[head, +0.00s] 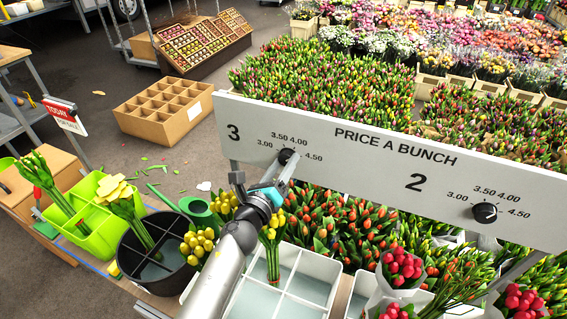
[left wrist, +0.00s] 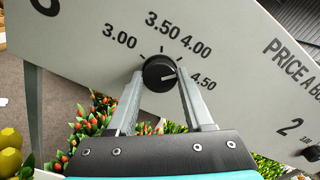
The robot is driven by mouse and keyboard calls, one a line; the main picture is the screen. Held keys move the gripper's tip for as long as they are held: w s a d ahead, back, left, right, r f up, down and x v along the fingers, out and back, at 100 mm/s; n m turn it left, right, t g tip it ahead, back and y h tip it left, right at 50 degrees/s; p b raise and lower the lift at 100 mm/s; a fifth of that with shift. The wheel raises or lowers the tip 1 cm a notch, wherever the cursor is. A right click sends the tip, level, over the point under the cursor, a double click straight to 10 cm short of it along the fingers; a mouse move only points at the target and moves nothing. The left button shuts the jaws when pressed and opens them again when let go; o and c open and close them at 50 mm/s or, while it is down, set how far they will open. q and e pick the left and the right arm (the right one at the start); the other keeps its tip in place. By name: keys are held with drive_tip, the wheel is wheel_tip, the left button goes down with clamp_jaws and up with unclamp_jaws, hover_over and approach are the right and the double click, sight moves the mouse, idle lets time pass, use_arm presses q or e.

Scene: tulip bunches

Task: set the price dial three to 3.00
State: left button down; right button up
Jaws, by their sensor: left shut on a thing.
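Price dial three is a round black knob (head: 286,156) on the white price board (head: 330,135), below the printed 3.50 and 4.00. In the left wrist view the knob (left wrist: 159,73) has a white mark that points right, toward 4.50. My left gripper (head: 282,164) reaches up to the knob. Its two fingers (left wrist: 158,92) stand on either side of the knob, and it is shut on it. My right gripper is not in view.
Tulip bunches (head: 320,80) fill the space behind the board. Below stand a white divided crate (head: 285,278), a black tub (head: 135,262) and a green bin (head: 88,215).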

use_arm(q)
drive_tip(key=n, duration=0.6)
drive_tip(key=shift+p, duration=0.3)
drive_tip(key=n+p, duration=0.1)
drive_tip(key=n, duration=0.5)
drive_tip(key=n+p, duration=0.1)
drive_tip(key=n, duration=0.5)
drive_tip(key=shift+p, duration=0.3)
drive_tip(key=n+p, duration=0.1)
drive_tip(key=n, duration=0.4)
drive_tip(key=shift+n, duration=0.4)
drive_tip(key=shift+c, duration=1.4)
unclamp_jaws()
drive_tip(key=p+v, duration=0.2)
drive_tip(key=v, duration=1.3)
